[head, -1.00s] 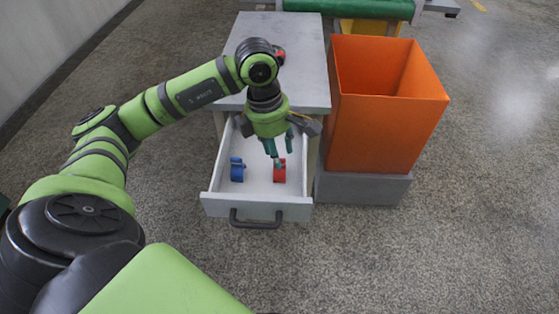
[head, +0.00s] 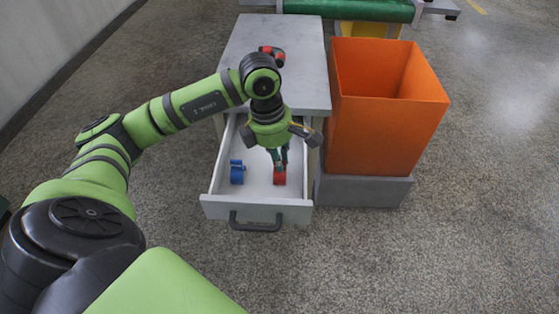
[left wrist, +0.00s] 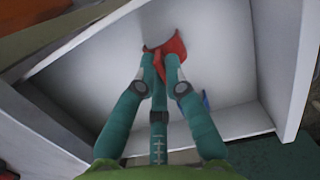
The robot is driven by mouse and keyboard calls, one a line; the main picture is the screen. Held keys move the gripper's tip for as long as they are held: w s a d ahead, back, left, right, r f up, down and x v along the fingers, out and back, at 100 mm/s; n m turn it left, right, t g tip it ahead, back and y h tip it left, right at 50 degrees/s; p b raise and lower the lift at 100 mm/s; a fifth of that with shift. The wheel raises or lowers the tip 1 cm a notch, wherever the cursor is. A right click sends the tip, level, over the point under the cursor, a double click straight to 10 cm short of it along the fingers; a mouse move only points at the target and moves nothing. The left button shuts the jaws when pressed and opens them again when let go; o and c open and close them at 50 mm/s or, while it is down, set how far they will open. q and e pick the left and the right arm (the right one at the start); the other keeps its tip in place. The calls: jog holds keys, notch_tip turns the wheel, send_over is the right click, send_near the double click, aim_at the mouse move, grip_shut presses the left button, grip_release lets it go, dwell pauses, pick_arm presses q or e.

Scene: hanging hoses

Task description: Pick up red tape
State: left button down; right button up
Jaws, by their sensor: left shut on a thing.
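The red tape (head: 279,177) stands in the open drawer (head: 257,210), right of its middle. In the left wrist view the red tape (left wrist: 168,50) is at the fingertips, partly hidden by them. My left gripper (head: 279,165) reaches down into the drawer from above. It is shut on the red tape, and the fingers also show in the left wrist view (left wrist: 160,72). The tape appears to be still at the drawer floor. My right gripper is not in view.
A blue tape (head: 237,172) stands left of the red one in the drawer. The grey cabinet top (head: 300,75) carries a red and black object (head: 273,53). An open orange bin (head: 385,125) stands on a grey base (head: 365,192) at the right.

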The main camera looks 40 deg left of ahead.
aim_at(284, 162)
pick_arm(q)
jog(key=shift+r, duration=0.45)
jog(key=r, duration=0.2)
jog(key=d+r+p, duration=0.1)
jog(key=r, duration=0.1)
jog(key=shift+w, duration=0.1)
jog(key=w+d+r, duration=0.1)
jog(key=d+r, duration=0.2)
jog(key=d, duration=0.2)
jog(key=w+d+r+p, duration=0.1)
jog(key=d+r, duration=0.2)
jog(key=d, duration=0.2)
jog(key=shift+d, duration=0.25)
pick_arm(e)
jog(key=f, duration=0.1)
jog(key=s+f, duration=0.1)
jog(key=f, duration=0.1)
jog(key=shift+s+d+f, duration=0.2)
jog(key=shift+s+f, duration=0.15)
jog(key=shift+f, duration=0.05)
